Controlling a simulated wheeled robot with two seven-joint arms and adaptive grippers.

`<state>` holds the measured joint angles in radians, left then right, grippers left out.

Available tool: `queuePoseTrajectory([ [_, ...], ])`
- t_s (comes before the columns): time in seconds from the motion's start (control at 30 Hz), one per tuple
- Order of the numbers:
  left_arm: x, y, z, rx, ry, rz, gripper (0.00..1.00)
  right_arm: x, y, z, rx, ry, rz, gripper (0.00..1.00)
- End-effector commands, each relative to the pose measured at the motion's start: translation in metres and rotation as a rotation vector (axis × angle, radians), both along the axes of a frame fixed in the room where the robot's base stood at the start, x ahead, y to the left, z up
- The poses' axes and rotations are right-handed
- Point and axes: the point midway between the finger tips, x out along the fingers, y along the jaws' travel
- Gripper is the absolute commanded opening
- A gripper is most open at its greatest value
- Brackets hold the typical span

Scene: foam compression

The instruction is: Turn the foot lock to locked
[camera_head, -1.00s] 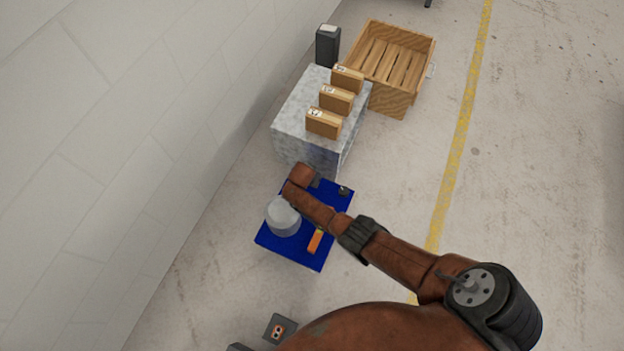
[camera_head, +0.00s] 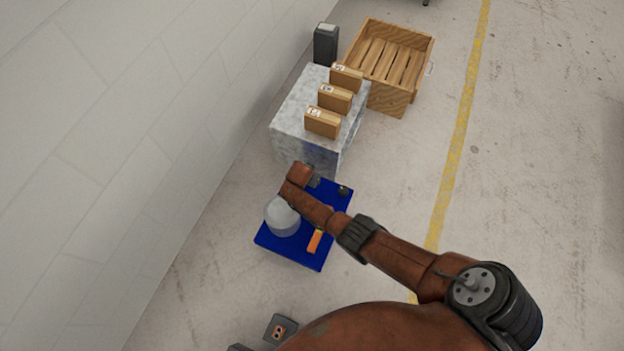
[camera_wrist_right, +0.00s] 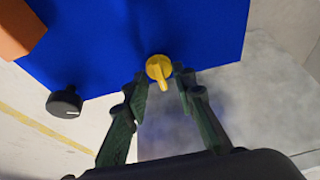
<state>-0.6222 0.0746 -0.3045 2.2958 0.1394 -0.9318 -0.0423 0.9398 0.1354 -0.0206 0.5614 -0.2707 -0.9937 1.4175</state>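In the right wrist view a yellow knob (camera_wrist_right: 158,68), which I take to be the foot lock, sits near the edge of a blue panel (camera_wrist_right: 110,45). Its pointer is toward the bottom of the picture. My right gripper (camera_wrist_right: 162,82) is open, with one fingertip on each side of the knob and visible gaps. In the head view the blue platform (camera_head: 275,251) lies partly under my right arm. My right gripper (camera_head: 314,182) is mostly hidden there by the wrist, and I cannot see the yellow knob. My left gripper is not clearly in view.
A black dial (camera_wrist_right: 64,102) is beside the knob. A grey cylinder (camera_head: 282,217) and an orange block (camera_head: 315,241) are on the platform. Beyond stand a grey block (camera_head: 290,118) bearing several cartons, a dark bin (camera_head: 326,43) and a wooden crate (camera_head: 410,92). The wall is left; floor is free right.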

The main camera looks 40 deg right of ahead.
Motion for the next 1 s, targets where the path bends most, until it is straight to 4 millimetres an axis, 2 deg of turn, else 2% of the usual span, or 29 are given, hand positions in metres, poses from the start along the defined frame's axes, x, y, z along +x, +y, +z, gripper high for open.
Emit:
queuePoseTrajectory([
  [0.27,-0.001,0.001,0.0,0.002,0.003,0.0,0.52,0.0,0.001,0.002,-0.001,0.0,0.001,0.24],
  [0.47,-0.001,0.001,0.0,0.002,0.002,0.0,0.52,-0.002,0.006,0.014,0.0,-0.003,0.002,0.24],
  [1.0,0.0,0.001,0.0,0.001,0.001,0.0,0.52,-0.018,0.034,0.091,0.002,-0.004,0.001,0.24],
])
